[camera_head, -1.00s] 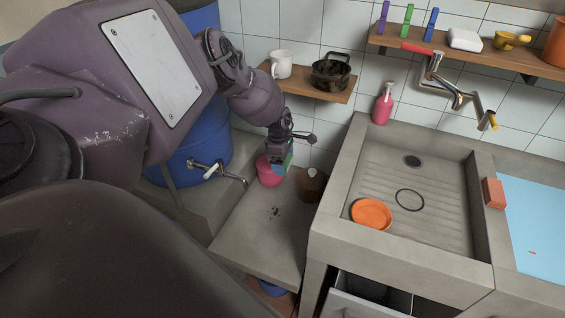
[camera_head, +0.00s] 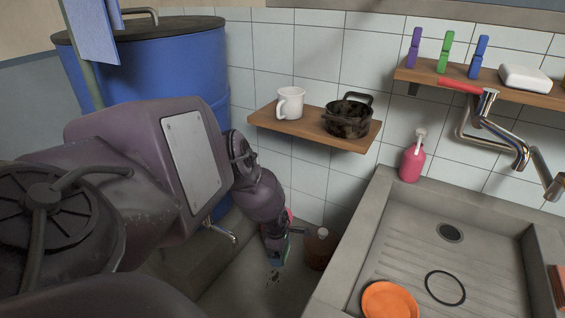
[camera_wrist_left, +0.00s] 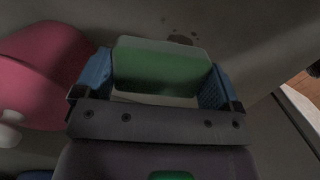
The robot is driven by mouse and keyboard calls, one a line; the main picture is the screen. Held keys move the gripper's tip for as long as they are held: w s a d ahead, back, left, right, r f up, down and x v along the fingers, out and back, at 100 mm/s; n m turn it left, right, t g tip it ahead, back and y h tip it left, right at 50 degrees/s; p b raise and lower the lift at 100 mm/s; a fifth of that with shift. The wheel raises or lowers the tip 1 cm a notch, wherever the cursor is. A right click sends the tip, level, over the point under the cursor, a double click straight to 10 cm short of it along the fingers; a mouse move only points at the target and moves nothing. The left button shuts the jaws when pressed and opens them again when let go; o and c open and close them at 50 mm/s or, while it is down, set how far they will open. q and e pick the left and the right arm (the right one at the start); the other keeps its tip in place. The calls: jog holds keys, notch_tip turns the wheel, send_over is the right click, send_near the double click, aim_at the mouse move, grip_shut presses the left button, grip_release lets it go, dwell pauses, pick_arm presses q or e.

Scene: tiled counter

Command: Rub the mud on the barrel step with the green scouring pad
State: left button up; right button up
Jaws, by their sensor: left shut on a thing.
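The barrel step (camera_head: 228,287) is a low grey concrete surface below the blue barrel. Dark mud specks (camera_head: 272,277) lie on it. They also show in the left wrist view (camera_wrist_left: 181,38), just beyond the pad. My left gripper (camera_head: 279,251) points down over the step near the mud. In the left wrist view its blue fingers (camera_wrist_left: 160,80) are shut on the green scouring pad (camera_wrist_left: 160,65), which has a pale layer. I cannot tell whether the pad touches the step. My right gripper is not in view.
A pink rounded object (camera_wrist_left: 42,75) is close beside the left gripper. A brown pot (camera_head: 320,250) stands right of the gripper. The sink (camera_head: 440,265) borders the step on the right, with an orange dish (camera_head: 389,301). A shelf (camera_head: 300,126) holds a mug and black pot.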

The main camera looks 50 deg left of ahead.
aim_at(280, 269)
pick_arm(q)
jog(key=f, duration=0.1)
jog(key=f+b, duration=0.1)
jog(key=shift+s+f, duration=0.2)
jog(key=shift+f, duration=0.2)
notch_tip(280, 269, down, 2)
jog(key=shift+f+b, duration=0.15)
jog(key=shift+b, duration=0.55)
jog(key=shift+w+f, duration=0.1)
jog(key=shift+f, duration=0.15)
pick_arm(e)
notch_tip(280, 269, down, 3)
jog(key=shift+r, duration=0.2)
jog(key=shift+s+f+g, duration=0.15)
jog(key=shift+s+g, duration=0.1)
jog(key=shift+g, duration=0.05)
pick_arm(q)
jog(key=shift+f+b, duration=0.25)
jog(key=shift+b, duration=0.05)
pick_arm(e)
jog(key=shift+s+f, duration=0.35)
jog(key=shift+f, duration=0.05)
pick_arm(q)
jog(key=shift+f, duration=0.25)
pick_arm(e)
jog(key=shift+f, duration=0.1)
